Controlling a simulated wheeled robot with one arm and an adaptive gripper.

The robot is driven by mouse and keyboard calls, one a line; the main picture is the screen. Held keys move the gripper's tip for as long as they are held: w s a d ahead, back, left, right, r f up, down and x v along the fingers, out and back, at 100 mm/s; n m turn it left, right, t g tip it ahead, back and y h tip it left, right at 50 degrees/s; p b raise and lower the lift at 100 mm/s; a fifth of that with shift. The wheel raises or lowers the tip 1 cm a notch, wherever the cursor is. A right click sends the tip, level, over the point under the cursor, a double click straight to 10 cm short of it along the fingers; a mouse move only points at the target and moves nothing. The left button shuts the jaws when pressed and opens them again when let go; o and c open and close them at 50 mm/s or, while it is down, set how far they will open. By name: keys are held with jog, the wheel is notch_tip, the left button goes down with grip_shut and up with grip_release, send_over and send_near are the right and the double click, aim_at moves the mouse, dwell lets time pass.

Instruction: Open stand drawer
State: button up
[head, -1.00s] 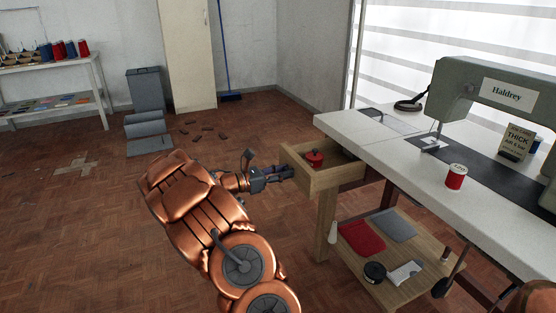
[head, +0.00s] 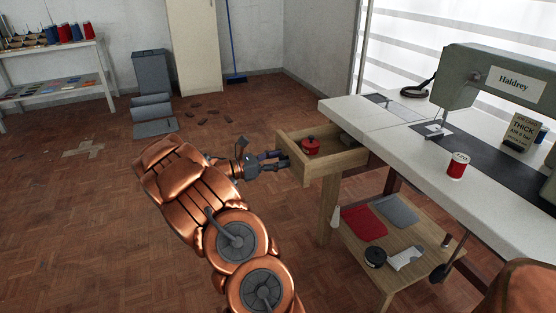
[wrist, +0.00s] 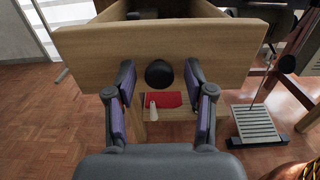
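The wooden stand drawer (head: 333,164) stands pulled out from under the white table top, in the head view. A red object with a dark top (head: 311,146) and a grey item (head: 347,139) lie inside. My gripper (head: 284,162) is at the drawer front. In the wrist view, the drawer front (wrist: 90,52) faces me with its round dark knob (wrist: 159,73). My gripper's two fingers (wrist: 160,83) stand either side of the knob, with a visible gap on each side. The gripper is open.
The sewing machine (head: 490,75) and a red thread spool (head: 457,166) are on the table top (head: 375,125). A lower shelf (head: 405,262) holds red and grey cloths. A slatted pedal (wrist: 258,123) is right of the drawer.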

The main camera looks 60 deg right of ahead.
jog(key=shift+w, duration=0.1)
jog(key=v, duration=1.2)
jog(key=shift+a+r, duration=0.1)
jog(key=shift+r, duration=0.05)
dwell(0.4)
jog(key=s+a+r+m+t+y+p, duration=0.1)
jog(key=s+a+r+m+y+p, duration=0.2)
jog(key=s+a+r+p, duration=0.4)
jog(key=s+a+r+m+t+y+p, duration=0.1)
jog(key=s+a+r+m+y+p, duration=0.15)
jog(key=a+r+p, duration=0.5)
jog(key=s+a+r+m+t+y+p, duration=0.1)
jog(key=s+a+r+p, duration=0.3)
jog(key=a, duration=0.5)
jog(key=s+a+r+m+t+y+p, duration=0.2)
jog(key=s+a+r+t+y+p, duration=0.2)
jog(key=a, duration=0.5)
jog(key=s+a+r+m+t+y+p, duration=0.2)
jog(key=s+a+r+p, duration=0.3)
jog(key=a, duration=0.5)
notch_tip(320, 180, up, 2)
jog(key=shift+r+t+y+p, duration=0.15)
jog(key=shift+t+y+p, duration=0.15)
jog(key=shift+y+p, duration=0.55)
